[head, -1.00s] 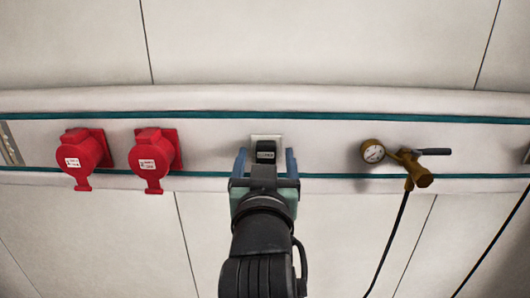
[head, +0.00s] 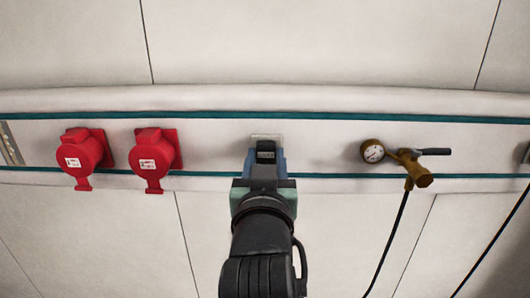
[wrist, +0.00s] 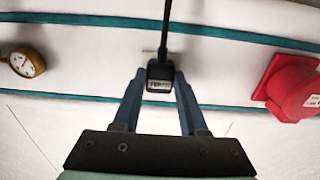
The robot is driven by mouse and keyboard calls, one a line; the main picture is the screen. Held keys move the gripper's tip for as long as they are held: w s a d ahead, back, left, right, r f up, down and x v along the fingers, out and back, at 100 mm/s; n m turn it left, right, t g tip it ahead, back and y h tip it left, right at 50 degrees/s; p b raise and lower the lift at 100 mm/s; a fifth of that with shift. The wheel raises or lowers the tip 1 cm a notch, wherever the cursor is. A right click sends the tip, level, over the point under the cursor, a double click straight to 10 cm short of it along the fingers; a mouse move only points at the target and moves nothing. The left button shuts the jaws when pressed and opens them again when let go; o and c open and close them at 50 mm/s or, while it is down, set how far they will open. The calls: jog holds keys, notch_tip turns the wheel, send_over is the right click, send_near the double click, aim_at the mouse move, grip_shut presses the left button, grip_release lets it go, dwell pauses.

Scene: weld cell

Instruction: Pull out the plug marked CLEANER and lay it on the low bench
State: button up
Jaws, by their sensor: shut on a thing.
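A dark plug (head: 265,152) with a small pale label sits at a white wall socket (head: 267,137) on the rail. The plug also shows in the wrist view (wrist: 160,77), with a black cable running up from it. The label is too small to read. My gripper (head: 265,163) is shut on the plug, and in the wrist view its blue fingers (wrist: 160,88) press on both sides of it. The plug appears to be still at the socket. The low bench is not in view.
Two red sockets (head: 152,160) (head: 87,158) are on the rail to the left. A brass gauge (head: 373,151) and valve (head: 416,167) with a hanging hose are to the right.

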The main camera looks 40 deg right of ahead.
grip_shut()
jog(key=shift+s, duration=0.1)
jog(key=shift+v, duration=2.9)
jog(key=shift+f, duration=0.1)
